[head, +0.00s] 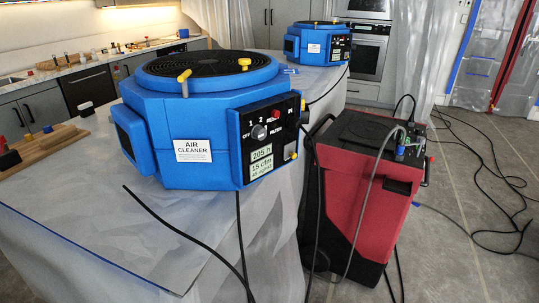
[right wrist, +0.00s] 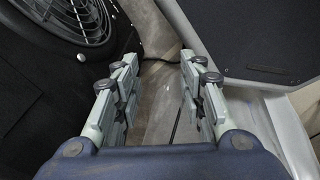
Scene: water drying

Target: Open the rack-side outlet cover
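I cannot make out an outlet cover for certain in either view. The near blue air cleaner (head: 180,130) stands on a sheeted surface, its black control panel (head: 275,145) facing right. A small yellow piece (head: 293,156) sits at the panel's lower right; I cannot tell whether it is a cover. My right gripper (right wrist: 158,85) is open and empty in the right wrist view, its fingers apart over a grey floor strip. Neither gripper shows in the head view.
A red and black machine (head: 375,190) stands on the floor right of the sheeted surface. A second blue air cleaner (head: 318,42) stands behind. Black cables (head: 490,170) run over the floor. In the wrist view, a round fan grille (right wrist: 85,18) and a dark panel (right wrist: 262,40) flank the gripper.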

